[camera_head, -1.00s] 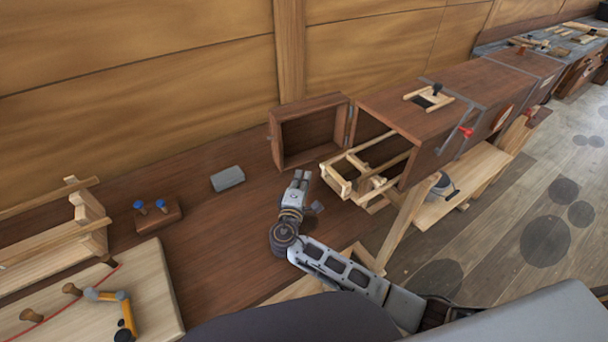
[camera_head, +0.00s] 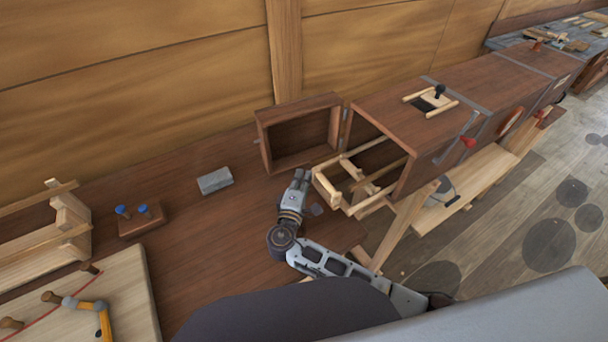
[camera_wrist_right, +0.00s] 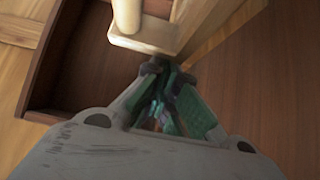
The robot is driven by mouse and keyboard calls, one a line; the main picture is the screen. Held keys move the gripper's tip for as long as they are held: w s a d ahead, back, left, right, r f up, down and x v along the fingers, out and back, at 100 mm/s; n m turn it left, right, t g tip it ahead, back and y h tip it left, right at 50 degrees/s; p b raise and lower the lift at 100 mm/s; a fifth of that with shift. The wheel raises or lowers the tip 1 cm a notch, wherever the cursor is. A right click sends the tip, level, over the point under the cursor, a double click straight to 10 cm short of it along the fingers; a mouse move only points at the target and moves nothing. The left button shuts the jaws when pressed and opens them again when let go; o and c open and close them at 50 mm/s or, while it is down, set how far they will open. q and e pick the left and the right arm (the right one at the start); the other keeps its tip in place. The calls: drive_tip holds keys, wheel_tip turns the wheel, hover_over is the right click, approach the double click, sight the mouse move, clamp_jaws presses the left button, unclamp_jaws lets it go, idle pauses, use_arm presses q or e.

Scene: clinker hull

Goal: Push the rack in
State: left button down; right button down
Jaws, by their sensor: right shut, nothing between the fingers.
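The rack (camera_head: 361,188) is a pale wooden frame that sticks out of the open end of a brown wooden box (camera_head: 405,125). Its front end juts out over the bench, and its back part is inside the box. My right gripper (camera_head: 303,173) is shut and empty, just left of the rack's front end. In the right wrist view the shut fingertips (camera_wrist_right: 157,66) are close to a pale wooden end piece of the rack (camera_wrist_right: 150,38); I cannot tell whether they touch it. My left gripper is not in view.
The box's open door (camera_head: 299,133), a shallow brown frame, stands behind my right gripper. A grey block (camera_head: 215,181) and a small block with two blue knobs (camera_head: 139,220) lie to the left. Bare bench (camera_head: 220,245) lies between them and my arm.

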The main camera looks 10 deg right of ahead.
sight(316, 171)
idle(0.4)
drive_tip(key=d, duration=0.1)
drive_tip(key=w+d, duration=0.1)
drive_tip(key=d, duration=0.2)
drive_tip(key=shift+w+d, duration=0.3)
drive_tip(key=shift+w, duration=0.05)
drive_tip(key=shift+a, duration=0.1)
